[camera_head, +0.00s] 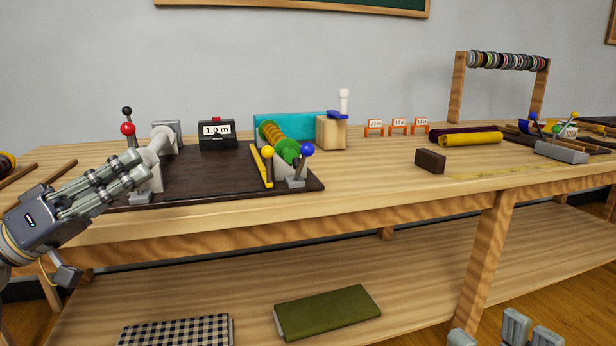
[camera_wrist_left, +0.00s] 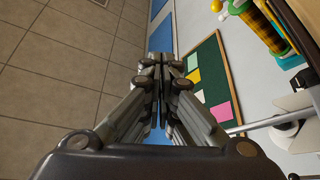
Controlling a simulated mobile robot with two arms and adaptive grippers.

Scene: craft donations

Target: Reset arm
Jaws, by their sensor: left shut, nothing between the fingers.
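My left gripper (camera_head: 138,168) comes in from the left in the head view, in front of the left end of the dark work mat. Its fingers are together with nothing between them. In the left wrist view its fingers (camera_wrist_left: 162,60) meet along the middle and are empty. A small part of my right gripper (camera_head: 508,334) shows at the bottom right edge of the head view, in front of the lower shelf. Most of it is cut off, so I cannot tell whether it is open or shut.
Folded cloths (camera_head: 328,311) lie on the lower shelf. The table's front middle is clear.

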